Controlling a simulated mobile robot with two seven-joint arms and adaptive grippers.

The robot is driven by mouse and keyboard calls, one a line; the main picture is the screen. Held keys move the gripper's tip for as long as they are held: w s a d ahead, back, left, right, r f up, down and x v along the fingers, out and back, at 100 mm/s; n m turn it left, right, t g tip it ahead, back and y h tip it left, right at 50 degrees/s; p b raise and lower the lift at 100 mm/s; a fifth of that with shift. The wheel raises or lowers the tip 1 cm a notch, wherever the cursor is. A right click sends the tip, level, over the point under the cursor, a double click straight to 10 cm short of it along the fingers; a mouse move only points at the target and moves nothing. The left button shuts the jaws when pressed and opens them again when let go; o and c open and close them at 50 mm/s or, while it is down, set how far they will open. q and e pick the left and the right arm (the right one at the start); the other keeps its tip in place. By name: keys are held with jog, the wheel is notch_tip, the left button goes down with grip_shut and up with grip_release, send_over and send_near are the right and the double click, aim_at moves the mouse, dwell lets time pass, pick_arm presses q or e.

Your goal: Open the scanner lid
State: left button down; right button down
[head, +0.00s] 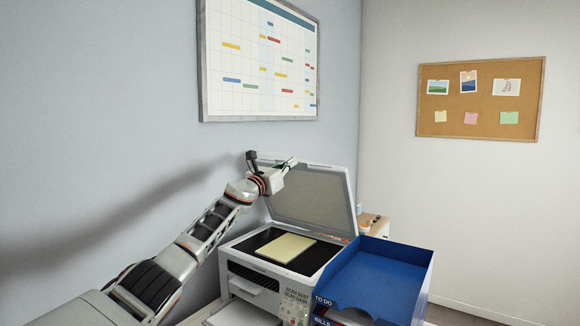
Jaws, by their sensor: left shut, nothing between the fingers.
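The scanner (270,275) stands on a surface at the lower middle. Its grey lid (318,197) is raised and leans back steeply, near the wall. The dark scanner bed shows, with a pale yellow sheet or pad (285,248) lying on it. My left arm comes in from the lower left. My left gripper (270,163) is at the upper left edge of the raised lid, shut and empty. I cannot tell whether it touches the lid. My right gripper is not in view.
A blue tray (375,285) labelled "TO DO" stands right beside the scanner. A small wooden-topped piece (372,222) is behind it. A calendar board (260,62) hangs on the wall above my left gripper. A cork board (480,98) hangs on the right wall.

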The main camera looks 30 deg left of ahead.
pick_arm(q)
jog(key=shift+s+a, duration=0.1)
jog(key=shift+s, duration=0.05)
jog(key=d+v, duration=0.1)
jog(key=v, duration=0.6)
jog(key=shift+a, duration=0.45)
dwell(0.4)
jog(key=shift+s+f, duration=0.1)
jog(key=shift+s, duration=0.05)
